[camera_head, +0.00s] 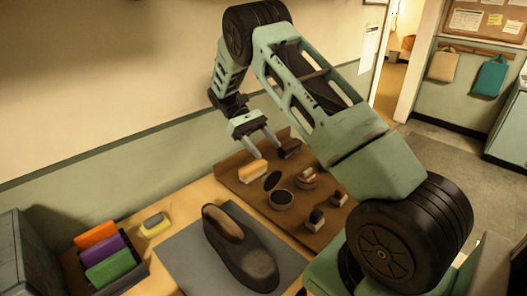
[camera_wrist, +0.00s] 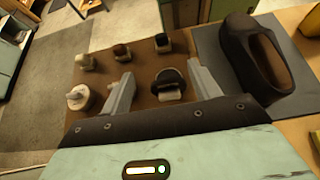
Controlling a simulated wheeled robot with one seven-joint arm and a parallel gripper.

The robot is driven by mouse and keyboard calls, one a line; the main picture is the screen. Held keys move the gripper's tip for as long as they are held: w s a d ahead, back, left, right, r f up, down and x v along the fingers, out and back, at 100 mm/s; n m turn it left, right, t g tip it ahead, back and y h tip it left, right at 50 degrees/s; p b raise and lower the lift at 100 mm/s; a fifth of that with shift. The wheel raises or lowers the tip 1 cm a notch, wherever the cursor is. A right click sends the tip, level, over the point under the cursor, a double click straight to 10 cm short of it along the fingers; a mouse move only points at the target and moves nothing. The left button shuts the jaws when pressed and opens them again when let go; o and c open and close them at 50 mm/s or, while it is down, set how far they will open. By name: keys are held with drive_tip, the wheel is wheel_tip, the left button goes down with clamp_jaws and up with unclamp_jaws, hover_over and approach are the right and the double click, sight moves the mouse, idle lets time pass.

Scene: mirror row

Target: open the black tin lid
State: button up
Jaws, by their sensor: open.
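The round black tin (camera_head: 281,199) sits on the brown board, with a dark round top inside a paler rim. Its black lid (camera_head: 272,180) shows as a dark disc tilted up at the tin's far edge. I cannot tell if they are joined. In the wrist view the tin (camera_wrist: 170,95) lies beyond and between my fingers, with a black part rising on it. My gripper (camera_head: 263,145) is open and empty above the board's far end, apart from the tin. Its two fingers also show in the wrist view (camera_wrist: 163,85).
A dark shoe (camera_head: 242,250) rests on a grey mat (camera_head: 180,262). A caddy (camera_head: 105,262) and sponge (camera_head: 155,224) are left.

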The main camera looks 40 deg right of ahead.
drive_tip(key=shift+s, duration=0.1)
drive_tip(key=c, duration=0.9)
drive_tip(key=shift+s+r+m+t+p, duration=0.2)
drive_tip(key=shift+m+t+p, duration=0.35)
drive_tip(key=shift+m+t, duration=0.05)
drive_tip(key=c, duration=0.4)
drive_tip(key=m+t, duration=0.1)
drive_tip(key=m+t+y+p, duration=0.1)
drive_tip(key=s+r+m+t+p, duration=0.1)
drive_tip(key=shift+a+m, duration=0.25)
drive_tip(key=shift+m, duration=0.05)
clamp_jaws()
drive_tip(key=m+t+p, duration=0.6)
drive_tip(key=m+t, duration=0.3)
drive_tip(key=m, duration=0.4)
approach(267, 176)
drive_tip(key=shift+h, duration=0.3)
drive_tip(key=f+p, duration=0.1)
drive_tip(key=f, duration=0.1)
drive_tip(key=f+p, duration=0.1)
drive_tip(key=f, duration=0.1)
drive_tip(key=w+f+p, duration=0.1)
drive_tip(key=f, duration=0.1)
drive_tip(key=shift+a+f, duration=0.15)
drive_tip(key=shift+f, duration=0.2)
